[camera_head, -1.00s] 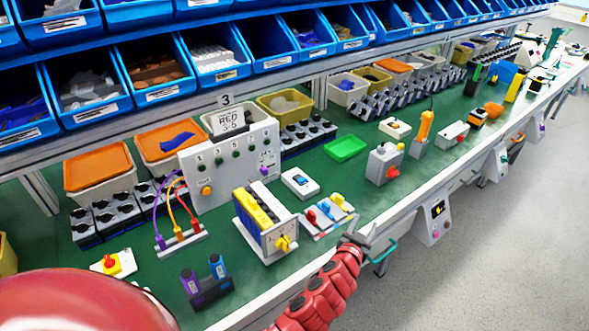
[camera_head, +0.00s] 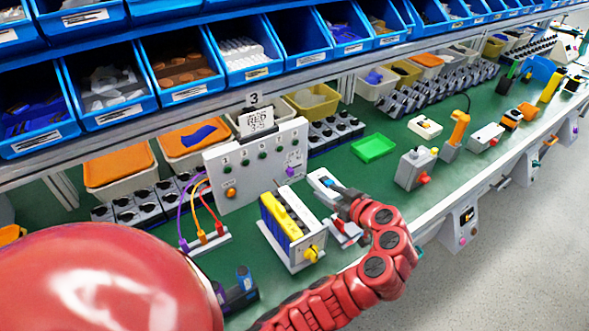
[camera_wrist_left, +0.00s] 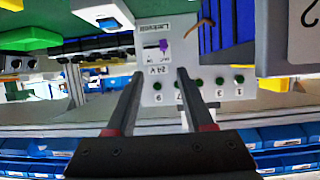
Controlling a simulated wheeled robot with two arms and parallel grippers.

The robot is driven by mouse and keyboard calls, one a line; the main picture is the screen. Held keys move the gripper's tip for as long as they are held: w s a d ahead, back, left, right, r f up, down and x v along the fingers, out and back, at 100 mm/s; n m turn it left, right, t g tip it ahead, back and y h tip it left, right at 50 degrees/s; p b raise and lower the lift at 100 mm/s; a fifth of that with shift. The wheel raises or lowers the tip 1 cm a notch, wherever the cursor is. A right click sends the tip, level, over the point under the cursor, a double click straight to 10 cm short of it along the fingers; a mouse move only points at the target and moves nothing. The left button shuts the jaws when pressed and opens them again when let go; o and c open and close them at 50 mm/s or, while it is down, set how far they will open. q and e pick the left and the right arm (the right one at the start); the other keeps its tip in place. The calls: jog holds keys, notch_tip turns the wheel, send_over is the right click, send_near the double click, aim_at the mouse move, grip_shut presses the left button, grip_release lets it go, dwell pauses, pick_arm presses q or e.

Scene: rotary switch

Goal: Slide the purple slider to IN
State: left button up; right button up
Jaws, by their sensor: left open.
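The purple slider (camera_head: 291,171) is on the lower right of the upright white panel (camera_head: 240,178) with numbered green knobs. In the left wrist view the purple slider (camera_wrist_left: 163,46) appears upside down, just beyond my fingertips, beside small lettering too blurred to read surely. My left gripper (camera_head: 340,193) is in front of and to the right of the panel, apart from the slider. In the left wrist view my left gripper (camera_wrist_left: 160,76) has its two fingers spread, with nothing between them. My right gripper is not in view.
A yellow-and-blue block unit (camera_head: 285,228) stands left of my gripper. A small white box with a blue rocker (camera_head: 318,182) and a lever switch row (camera_head: 343,238) sit close by the gripper. A green tray (camera_head: 374,147) lies behind. Blue bins line the shelf above.

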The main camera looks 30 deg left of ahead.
pick_arm(q)
jog(key=b, duration=0.5)
send_near(292, 174)
jog(key=shift+g, duration=0.3)
jog(key=p+x, duration=0.2)
jog(key=x, duration=0.3)
jog(key=shift+w+a, duration=0.3)
jog(key=shift+x, duration=1.05)
jog(key=shift+f, duration=0.15)
grip_shut()
